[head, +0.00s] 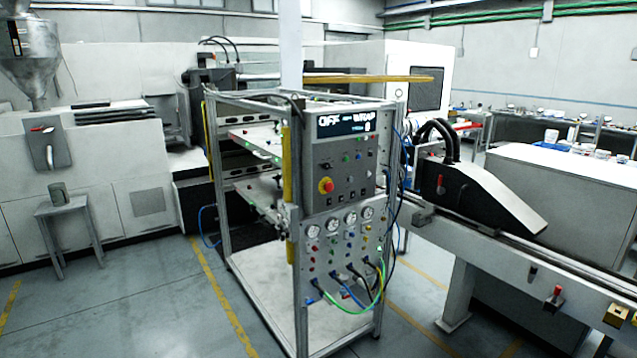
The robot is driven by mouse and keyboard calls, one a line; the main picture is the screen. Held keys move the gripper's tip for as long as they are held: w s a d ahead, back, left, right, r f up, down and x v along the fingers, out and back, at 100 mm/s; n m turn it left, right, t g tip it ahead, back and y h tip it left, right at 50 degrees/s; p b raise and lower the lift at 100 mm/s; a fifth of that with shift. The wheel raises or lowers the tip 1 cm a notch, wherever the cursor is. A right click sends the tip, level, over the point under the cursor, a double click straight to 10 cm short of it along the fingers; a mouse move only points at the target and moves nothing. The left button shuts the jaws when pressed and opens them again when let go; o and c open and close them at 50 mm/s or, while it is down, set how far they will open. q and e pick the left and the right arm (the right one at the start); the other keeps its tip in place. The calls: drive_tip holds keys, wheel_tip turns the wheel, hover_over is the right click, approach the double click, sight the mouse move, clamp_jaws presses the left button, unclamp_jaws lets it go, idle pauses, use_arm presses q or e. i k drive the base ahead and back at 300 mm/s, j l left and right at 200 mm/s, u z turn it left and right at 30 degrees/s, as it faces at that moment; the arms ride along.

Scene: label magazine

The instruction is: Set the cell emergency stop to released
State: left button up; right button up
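A red emergency stop button (326,186) with yellow around it sits on the left side of a dark grey control panel (346,158). The panel is mounted on the upper front of an aluminium frame cart. Whether the button is pressed in or released is too small to tell. A lit display (346,123) tops the panel, and small knobs and buttons sit around the red button. Neither of my grippers shows in the head view.
Gauges (332,225) and looped cables (372,300) hang on the cart's front below the panel. A conveyor rail with a black sloped cover (478,195) stands close on the right. A stool (66,215) stands at the left. The floor (150,310) at front left is clear.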

sight(328, 187)
drive_tip(key=i+j, duration=0.1)
drive_tip(key=i, duration=1.35)
drive_tip(key=i+l, duration=0.2)
drive_tip(key=l, duration=0.15)
drive_tip(key=i+l, duration=0.15)
drive_tip(key=l, duration=0.2)
drive_tip(key=i+l, duration=0.2)
drive_tip(key=l+z, duration=0.05)
drive_tip(key=l, duration=0.1)
